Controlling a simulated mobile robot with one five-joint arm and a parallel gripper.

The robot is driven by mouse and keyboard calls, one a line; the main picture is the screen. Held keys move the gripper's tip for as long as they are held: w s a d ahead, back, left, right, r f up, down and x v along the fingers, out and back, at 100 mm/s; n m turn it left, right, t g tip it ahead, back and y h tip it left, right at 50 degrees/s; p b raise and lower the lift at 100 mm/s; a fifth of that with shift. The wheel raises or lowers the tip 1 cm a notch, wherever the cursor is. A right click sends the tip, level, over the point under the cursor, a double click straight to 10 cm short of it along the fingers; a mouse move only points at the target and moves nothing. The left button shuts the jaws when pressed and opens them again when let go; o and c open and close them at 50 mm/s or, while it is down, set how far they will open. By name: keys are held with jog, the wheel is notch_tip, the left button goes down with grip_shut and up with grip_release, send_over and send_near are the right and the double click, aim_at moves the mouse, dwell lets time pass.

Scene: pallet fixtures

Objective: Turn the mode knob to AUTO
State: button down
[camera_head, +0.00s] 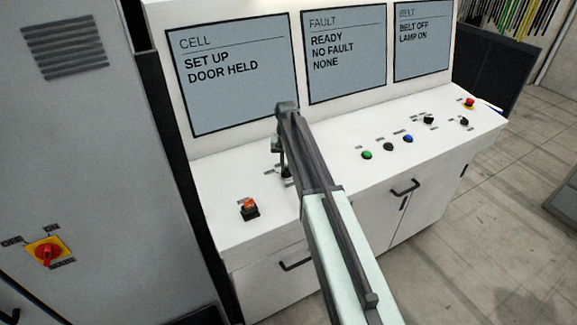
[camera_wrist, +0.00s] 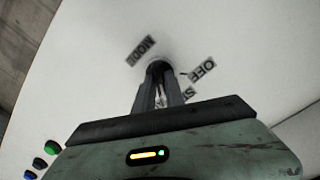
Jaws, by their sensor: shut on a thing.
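The mode knob (camera_wrist: 159,66) is a small dark knob on the white sloping panel in the wrist view, mostly hidden by my fingers. My gripper (camera_wrist: 160,80) points down at the panel and is shut on the knob. Labels around it read MODE (camera_wrist: 141,50) and OFF (camera_wrist: 202,69); another starting with S is partly covered. No AUTO label shows, and the knob's pointer is hidden. In the head view my gripper (camera_head: 285,168) is over the panel's left part, and my arm covers much of that area. The CELL screen (camera_head: 234,75) reads SET UP, DOOR HELD.
An orange-topped switch (camera_head: 250,209) is left of my gripper. Green (camera_head: 367,155), black and blue (camera_head: 408,139) buttons, dark knobs and a red button (camera_head: 469,103) are to the right. The FAULT screen (camera_head: 344,60) reads READY. A grey cabinet (camera_head: 75,150) stands at left.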

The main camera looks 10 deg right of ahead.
aim_at(286, 168)
jog(key=shift+w+m, duration=0.15)
jog(key=shift+m, duration=1.15)
jog(key=c, duration=1.4)
grip_release()
notch_tip(286, 168, up, 8)
jog(key=p, duration=0.8)
jog(key=shift+f, duration=0.15)
